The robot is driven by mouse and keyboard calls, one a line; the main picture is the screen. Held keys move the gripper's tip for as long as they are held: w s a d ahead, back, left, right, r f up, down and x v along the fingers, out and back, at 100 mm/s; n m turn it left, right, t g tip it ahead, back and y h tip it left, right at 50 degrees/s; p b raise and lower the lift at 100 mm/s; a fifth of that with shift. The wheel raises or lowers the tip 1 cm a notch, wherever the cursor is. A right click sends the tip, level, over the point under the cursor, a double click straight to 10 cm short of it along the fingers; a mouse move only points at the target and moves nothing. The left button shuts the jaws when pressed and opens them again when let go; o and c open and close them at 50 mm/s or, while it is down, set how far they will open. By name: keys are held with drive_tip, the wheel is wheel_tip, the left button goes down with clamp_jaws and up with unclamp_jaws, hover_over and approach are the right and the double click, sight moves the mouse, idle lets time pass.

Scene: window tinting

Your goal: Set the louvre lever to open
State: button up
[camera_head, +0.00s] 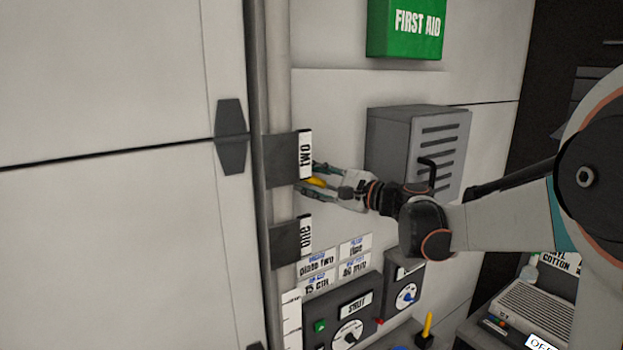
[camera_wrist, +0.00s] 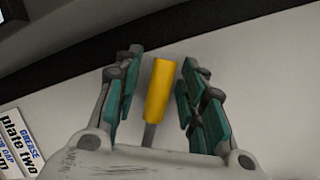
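My gripper (camera_head: 316,182) reaches left along the pale wall, close to the plate labelled "two" (camera_head: 306,154). In the wrist view, a yellow handle (camera_wrist: 160,92) on a short grey shaft lies between the two teal-padded fingers. The fingers are apart, with a visible gap on the handle's left and a narrow one on its right. The shaft's lower end is hidden by my gripper's palm. The yellow also shows at the fingers in the head view (camera_head: 317,182). A grey louvred box (camera_head: 385,140) is on the wall behind my arm. I cannot tell whether the yellow handle is its lever.
A green first aid box (camera_head: 405,28) hangs above. A plate labelled "one" (camera_head: 305,235), cards (camera_head: 355,245) and a dial panel (camera_head: 350,315) sit below. Another yellow handle (camera_head: 428,325) stands at the bottom. A dark band (camera_wrist: 170,50) crosses the wrist view.

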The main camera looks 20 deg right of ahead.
drive_tip(key=shift+c, duration=0.2)
clamp_jaws()
drive_tip(key=shift+w+d+r+m+t+b, duration=0.15)
drive_tip(key=shift+d+r+m+t+b, duration=0.1)
drive_tip(key=shift+d+r+m+b, duration=0.35)
drive_tip(key=shift+w+d+r+m+t+b, duration=0.15)
drive_tip(key=shift+r+m+t+b, duration=0.1)
drive_tip(key=shift+m+b, duration=0.5)
drive_tip(key=m, duration=0.1)
drive_tip(key=d+r+m+b, duration=0.1)
drive_tip(key=m+t, duration=0.1)
drive_tip(key=shift+w+d+r, duration=0.2)
drive_tip(key=shift+w+d, duration=0.05)
drive_tip(key=shift+d, duration=0.1)
drive_tip(key=m, duration=0.1)
drive_tip(key=d+m+b, duration=0.1)
drive_tip(key=d+r+m+t+b, duration=0.1)
drive_tip(key=shift+w, duration=0.3)
drive_tip(key=shift+w+d+r+m+t+h+b, duration=0.15)
drive_tip(key=shift+d+m+t+b, duration=0.25)
drive_tip(key=shift+m, duration=0.5)
drive_tip(key=shift+w+d+r+m+t+h+b, duration=0.1)
drive_tip(key=shift+w+d+m+t+h+b, duration=0.2)
drive_tip(key=shift+d+m, duration=0.4)
drive_tip(key=shift+d+r+m+t+h+b, duration=0.1)
drive_tip(key=shift+d+m+t+b, duration=0.2)
drive_tip(key=shift+m, duration=0.75)
